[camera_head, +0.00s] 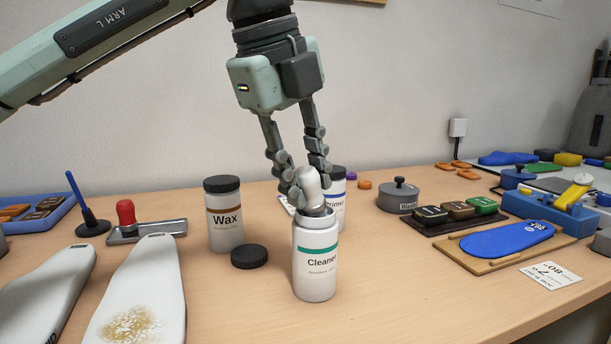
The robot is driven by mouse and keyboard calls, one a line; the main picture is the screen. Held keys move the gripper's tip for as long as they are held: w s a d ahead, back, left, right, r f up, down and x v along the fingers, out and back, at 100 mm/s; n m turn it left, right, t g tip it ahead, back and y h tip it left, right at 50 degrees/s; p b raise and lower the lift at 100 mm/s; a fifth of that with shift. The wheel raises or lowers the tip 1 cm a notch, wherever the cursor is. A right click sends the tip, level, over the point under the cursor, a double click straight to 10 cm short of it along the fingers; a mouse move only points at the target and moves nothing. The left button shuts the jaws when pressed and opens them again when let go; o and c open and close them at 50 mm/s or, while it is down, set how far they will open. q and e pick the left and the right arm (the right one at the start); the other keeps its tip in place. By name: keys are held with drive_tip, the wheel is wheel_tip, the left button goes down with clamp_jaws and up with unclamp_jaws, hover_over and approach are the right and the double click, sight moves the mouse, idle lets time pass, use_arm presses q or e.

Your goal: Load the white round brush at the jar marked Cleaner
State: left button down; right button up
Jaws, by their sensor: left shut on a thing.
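The Cleaner jar (316,272) is white with a green stripe and stands upright and open at the table's middle. My left gripper (310,190) points down right above its mouth and is shut on the white round brush (309,183). The brush's pale rounded upper part shows between the fingers. Its lower end is at the jar's mouth, and I cannot see how deep it reaches inside. My right gripper is not in view.
A black lid (249,257) lies left of the jar. The Wax jar (224,215), capped, stands behind that lid. The Primer jar (337,200) is close behind the Cleaner jar. White foot forms (145,285) lie at left; a blue insole (507,239) lies on a board at right.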

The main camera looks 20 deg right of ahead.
sight(306, 169)
use_arm(q)
drive_tip(key=shift+f, duration=0.1)
idle(0.4)
drive_tip(key=shift+r+p, duration=2.35)
drive_tip(key=shift+r, duration=1.25)
